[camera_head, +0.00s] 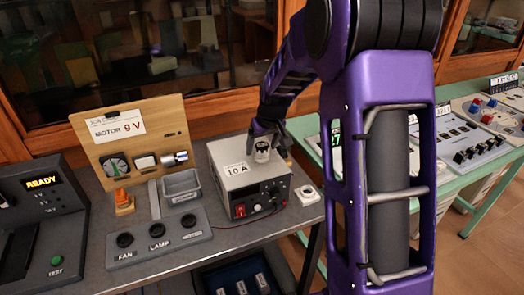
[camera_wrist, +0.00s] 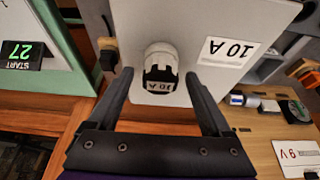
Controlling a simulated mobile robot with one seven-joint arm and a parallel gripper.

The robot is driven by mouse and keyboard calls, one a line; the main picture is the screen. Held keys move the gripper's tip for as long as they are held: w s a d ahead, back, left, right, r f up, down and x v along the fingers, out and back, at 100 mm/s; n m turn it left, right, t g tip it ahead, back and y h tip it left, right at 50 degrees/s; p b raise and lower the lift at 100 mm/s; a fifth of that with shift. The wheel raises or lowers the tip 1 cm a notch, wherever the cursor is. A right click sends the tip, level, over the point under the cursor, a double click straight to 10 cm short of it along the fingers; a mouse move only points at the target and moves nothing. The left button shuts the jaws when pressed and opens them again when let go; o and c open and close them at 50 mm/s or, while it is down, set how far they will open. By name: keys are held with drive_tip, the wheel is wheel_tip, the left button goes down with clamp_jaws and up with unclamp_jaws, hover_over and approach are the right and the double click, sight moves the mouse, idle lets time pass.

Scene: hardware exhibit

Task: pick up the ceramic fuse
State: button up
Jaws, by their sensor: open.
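A white ceramic fuse (camera_head: 262,155) with a dark cap stands on the grey top of the power supply box (camera_head: 227,152), which bears a "10 A" label. In the wrist view the fuse (camera_wrist: 160,72) shows its dark end with a small white label that seems to read "30 A". My gripper (camera_head: 266,143) is over the box top. In the wrist view its two open fingers (camera_wrist: 160,78) lie on either side of the fuse, with gaps showing on both sides. Finger contact with the box cannot be told.
A wooden board (camera_head: 150,125) marked "MOTOR 9 V", a grey bin (camera_head: 181,188) and a switch panel (camera_head: 156,236) stand left of the box. A green bench (camera_head: 455,162) with panels is further right.

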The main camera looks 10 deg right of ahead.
sight(262, 145)
drive_tip(key=shift+f, duration=0.15)
clamp_jaws()
drive_tip(key=shift+r+p, duration=0.4)
drive_tip(key=shift+r, duration=4.6)
